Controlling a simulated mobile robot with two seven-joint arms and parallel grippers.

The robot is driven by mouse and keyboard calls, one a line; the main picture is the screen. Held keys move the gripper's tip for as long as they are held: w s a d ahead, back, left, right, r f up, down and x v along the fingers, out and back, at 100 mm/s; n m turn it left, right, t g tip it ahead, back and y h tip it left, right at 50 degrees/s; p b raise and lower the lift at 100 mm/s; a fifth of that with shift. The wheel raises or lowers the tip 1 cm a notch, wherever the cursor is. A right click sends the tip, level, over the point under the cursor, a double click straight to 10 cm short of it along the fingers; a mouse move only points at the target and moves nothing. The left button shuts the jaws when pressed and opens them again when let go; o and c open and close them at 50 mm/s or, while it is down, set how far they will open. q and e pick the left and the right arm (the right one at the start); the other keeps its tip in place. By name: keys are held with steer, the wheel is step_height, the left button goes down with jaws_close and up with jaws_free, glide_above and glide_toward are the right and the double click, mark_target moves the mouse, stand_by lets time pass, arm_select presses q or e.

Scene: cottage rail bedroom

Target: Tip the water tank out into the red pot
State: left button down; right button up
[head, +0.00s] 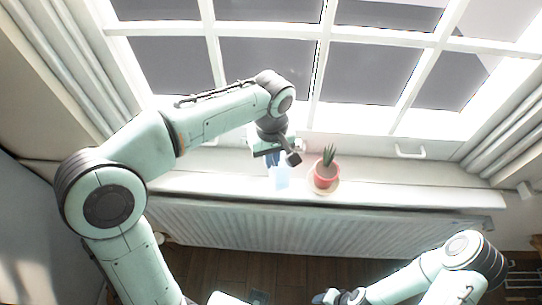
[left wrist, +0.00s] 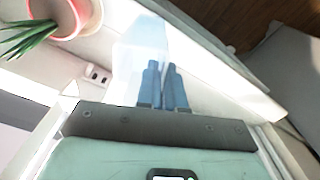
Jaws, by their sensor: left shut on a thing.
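My left gripper (head: 273,160) is over the window sill, its blue fingers (left wrist: 168,72) shut on the water tank. The water tank (head: 281,180) is a pale, see-through bluish container; it also shows faintly in the left wrist view (left wrist: 138,45). I cannot tell its tilt or its water level. The red pot (head: 324,179) stands upright on the sill just right of the tank, apart from it, with a spiky green plant in it. It shows at the top left of the left wrist view (left wrist: 82,18). My right gripper (head: 326,297) is low at the bottom edge, its jaws unclear.
A pale saucer (head: 333,191) lies under the pot. The white sill (head: 420,185) is clear to the right. The window frame (head: 318,60) rises behind, with a handle (head: 410,152) low on it. A ribbed radiator (head: 300,230) is below the sill, and curtains hang on both sides.

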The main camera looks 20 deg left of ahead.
arm_select(q)
steer(key=shift+w+d+g+y+p, duration=0.15)
steer(key=shift+d+y+p, duration=0.35)
steer(key=shift+y+p, duration=0.1)
steer(key=shift+w+d+g+y+p, duration=0.15)
steer(key=shift+d+y+p, duration=0.35)
steer(key=shift+p, duration=0.05)
arm_select(e)
steer(key=w+r, duration=0.2)
steer(key=r, duration=0.1)
steer(key=shift+w+r, duration=0.15)
steer(key=shift+w, duration=0.2)
